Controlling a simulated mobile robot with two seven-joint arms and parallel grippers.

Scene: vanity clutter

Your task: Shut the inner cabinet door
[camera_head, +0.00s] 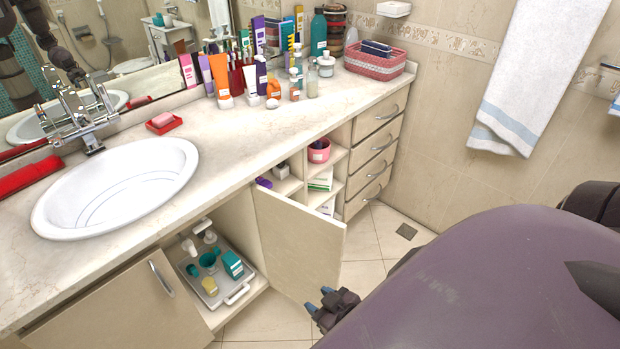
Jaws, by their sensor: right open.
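The inner cabinet door (300,245) is a cream panel under the counter. It stands swung open, out into the room. Behind it the cabinet opening shows a metal tray (238,292) with bottles and a teal box. My right gripper (318,299) has blue fingertips and is open, near the lower free corner of the door. I cannot tell whether it touches the door. Much of my right arm hides the floor at lower right. My left gripper is not in view.
Open shelves (325,168) and a drawer stack (376,150) are right of the door. Bottles and a woven basket (375,66) crowd the back of the counter (235,150), beyond the white sink (120,185).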

